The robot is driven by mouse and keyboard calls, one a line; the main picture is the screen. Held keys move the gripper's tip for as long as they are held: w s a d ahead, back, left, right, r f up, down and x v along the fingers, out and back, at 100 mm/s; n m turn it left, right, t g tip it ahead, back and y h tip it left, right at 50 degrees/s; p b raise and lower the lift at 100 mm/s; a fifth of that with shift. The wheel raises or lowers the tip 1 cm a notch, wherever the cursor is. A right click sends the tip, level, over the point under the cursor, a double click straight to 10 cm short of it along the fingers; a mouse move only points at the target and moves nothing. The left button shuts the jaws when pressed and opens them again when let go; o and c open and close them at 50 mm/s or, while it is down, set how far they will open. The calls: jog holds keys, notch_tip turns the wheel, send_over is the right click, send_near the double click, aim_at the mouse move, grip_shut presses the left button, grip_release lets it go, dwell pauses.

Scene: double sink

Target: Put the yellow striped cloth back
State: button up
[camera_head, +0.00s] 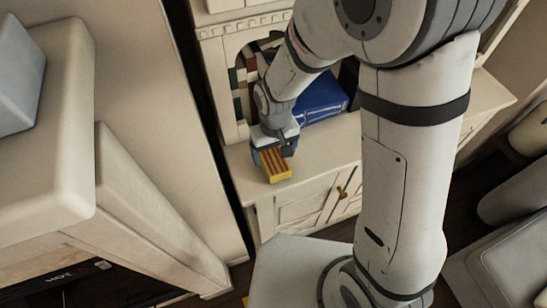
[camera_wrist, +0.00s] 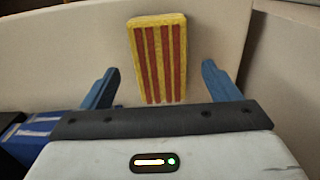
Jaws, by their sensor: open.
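The yellow striped cloth is a folded, block-like yellow piece with red stripes. In the head view the cloth (camera_head: 277,172) is at the front left part of the cream cabinet top (camera_head: 240,165), right below my gripper (camera_head: 274,147). In the wrist view the cloth (camera_wrist: 158,50) shows between and beyond the two blue fingers of my gripper (camera_wrist: 160,72). The fingers are spread wide, with a gap on each side of the cloth. I cannot tell how far the cloth is from the fingertips in depth.
A blue box-like object (camera_head: 322,98) lies on the cabinet top behind my gripper. Several coloured books (camera_head: 240,90) stand in the arched shelf opening at the back. A cream wall (camera_head: 140,90) rises on the left. The right part of the cabinet top (camera_head: 486,95) looks clear.

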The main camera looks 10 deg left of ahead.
aim_at(275, 160)
notch_tip(275, 160, up, 7)
jog(key=d+r+m+t, duration=0.1)
jog(key=d+r+m, duration=0.1)
jog(key=d+r, duration=0.65)
jog(key=s+d+r+m+t, duration=0.1)
jog(key=s+d+r+m, duration=0.1)
jog(key=d, duration=0.5)
jog(key=s+d+r+m, duration=0.2)
jog(key=s+d, duration=0.3)
jog(key=d, duration=0.2)
jog(key=shift+t, duration=0.4)
jog(key=shift+d+r, duration=0.1)
